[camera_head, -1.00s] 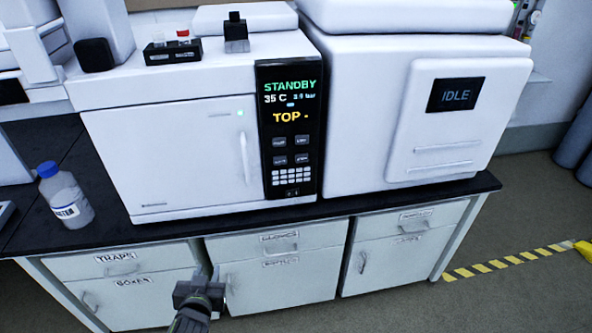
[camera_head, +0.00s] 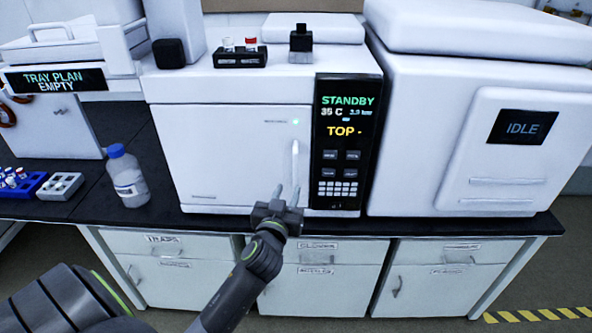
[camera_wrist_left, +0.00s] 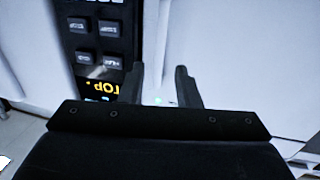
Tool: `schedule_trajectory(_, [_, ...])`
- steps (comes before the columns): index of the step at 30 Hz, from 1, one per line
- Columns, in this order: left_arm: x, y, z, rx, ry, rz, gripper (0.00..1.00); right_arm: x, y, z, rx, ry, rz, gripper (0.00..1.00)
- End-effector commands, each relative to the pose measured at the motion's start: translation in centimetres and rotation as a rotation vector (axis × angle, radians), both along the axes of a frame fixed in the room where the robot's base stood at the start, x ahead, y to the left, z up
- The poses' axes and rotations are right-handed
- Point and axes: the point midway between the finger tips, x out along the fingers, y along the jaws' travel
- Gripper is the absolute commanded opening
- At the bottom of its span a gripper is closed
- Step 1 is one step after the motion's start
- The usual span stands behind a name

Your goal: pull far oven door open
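The white oven door (camera_head: 235,160) is shut, with a small green light at its upper right. Its upright white handle (camera_head: 295,160) is on the right side of the door, beside the black control panel. My left gripper (camera_head: 287,190) is open and empty, its two fingers pointing up at the lower part of the handle. In the left wrist view the gripper (camera_wrist_left: 160,85) has its fingers spread in front of the door's pale surface, with the panel to the left. Whether the fingers touch the handle cannot be told. My right gripper is not in view.
The control panel (camera_head: 342,145) reads STANDBY, 35 C. A white unit (camera_head: 420,130) marked IDLE stands to the right. A labelled bottle (camera_head: 128,180) and a blue vial rack (camera_head: 25,186) stand on the black counter at left. A vial holder (camera_head: 240,58) sits on the oven.

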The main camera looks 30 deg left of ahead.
Motion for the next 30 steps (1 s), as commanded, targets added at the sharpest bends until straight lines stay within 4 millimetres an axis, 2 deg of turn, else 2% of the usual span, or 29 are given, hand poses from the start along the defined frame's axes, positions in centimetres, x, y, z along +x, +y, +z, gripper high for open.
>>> schedule_trajectory(6, [3.9, 1.5, 0.2, 0.003, 0.0, 0.0, 0.3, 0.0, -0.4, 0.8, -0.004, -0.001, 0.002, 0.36])
schedule_trajectory(15, [7.5, 2.8, 0.1, 0.001, 0.0, 0.0, 0.3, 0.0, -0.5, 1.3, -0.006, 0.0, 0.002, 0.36])
schedule_trajectory(21, [8.4, 3.1, 0.0, 0.001, 0.0, 0.0, 0.3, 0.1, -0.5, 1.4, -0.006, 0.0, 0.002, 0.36])
schedule_trajectory(29, [8.4, 3.1, 0.0, 0.001, 0.0, 0.0, 0.3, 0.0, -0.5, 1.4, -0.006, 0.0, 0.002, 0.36])
schedule_trajectory(30, [8.4, 3.1, 0.0, 0.001, 0.0, 0.0, 0.26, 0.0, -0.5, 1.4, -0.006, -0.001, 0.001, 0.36])
